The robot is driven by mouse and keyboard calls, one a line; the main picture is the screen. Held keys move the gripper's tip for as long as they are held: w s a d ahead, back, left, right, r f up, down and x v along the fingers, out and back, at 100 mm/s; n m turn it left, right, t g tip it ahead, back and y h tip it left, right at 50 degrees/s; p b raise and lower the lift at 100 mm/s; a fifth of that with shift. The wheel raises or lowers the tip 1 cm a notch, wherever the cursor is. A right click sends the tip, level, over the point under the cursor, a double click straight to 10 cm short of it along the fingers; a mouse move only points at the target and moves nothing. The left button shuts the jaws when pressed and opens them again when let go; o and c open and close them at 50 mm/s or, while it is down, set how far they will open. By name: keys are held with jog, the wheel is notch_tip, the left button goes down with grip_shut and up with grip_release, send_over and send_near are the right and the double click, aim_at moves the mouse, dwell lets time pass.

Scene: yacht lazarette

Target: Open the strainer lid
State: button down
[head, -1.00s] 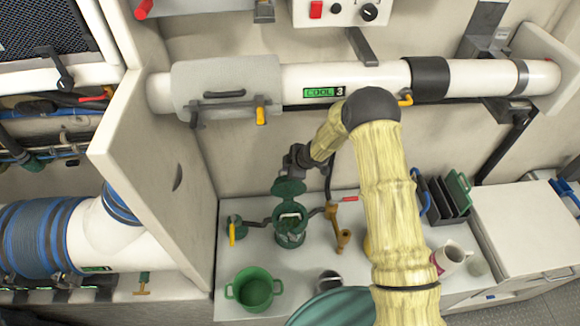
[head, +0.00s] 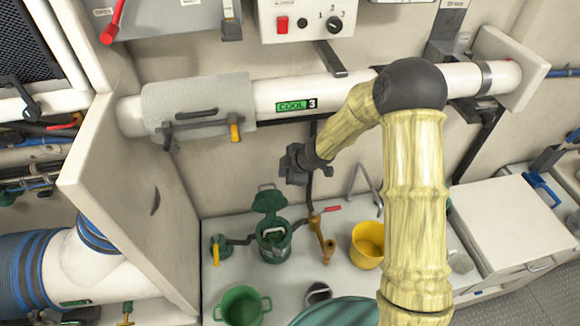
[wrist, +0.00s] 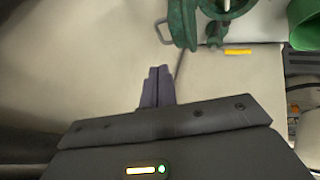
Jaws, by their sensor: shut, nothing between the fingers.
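The green strainer (head: 274,240) stands on the white counter below the pipe. Its green lid (head: 269,200) is tilted up on the back side, so the strainer's mouth is open, and a pale handle-like piece shows inside. The lid also shows at the top of the wrist view (wrist: 182,22), beside the strainer's rim (wrist: 226,8). My gripper (head: 292,165) is above and to the right of the lid, apart from it. In the wrist view my fingers (wrist: 158,85) are together with nothing between them.
A green pot (head: 241,307) stands in front of the strainer, and a yellow pot (head: 367,245) to its right. A brass fitting with a red handle (head: 322,238) is close on the right. A yellow-handled valve (head: 217,247) is on the left. A white partition (head: 140,190) rises at left.

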jog(key=v, duration=0.3)
jog(key=shift+s+d+r+p, duration=0.15)
jog(key=shift+r+p, duration=0.15)
jog(key=shift+p, duration=0.1)
jog(key=s+d+r+m+h+b, duration=0.2)
jog(key=s+d+m+h+b, duration=0.1)
jog(key=s+d+m, duration=0.5)
jog(key=s+d+r+m+h+b, duration=0.25)
jog(key=s+d+m, duration=0.3)
jog(key=d, duration=0.45)
jog(key=s+d+m+g+b, duration=0.1)
jog(key=s+m, duration=0.5)
jog(key=s, duration=0.1)
jog(key=shift+s+d+g, duration=0.3)
jog(key=shift+s+d, duration=0.05)
jog(key=shift+f, duration=0.1)
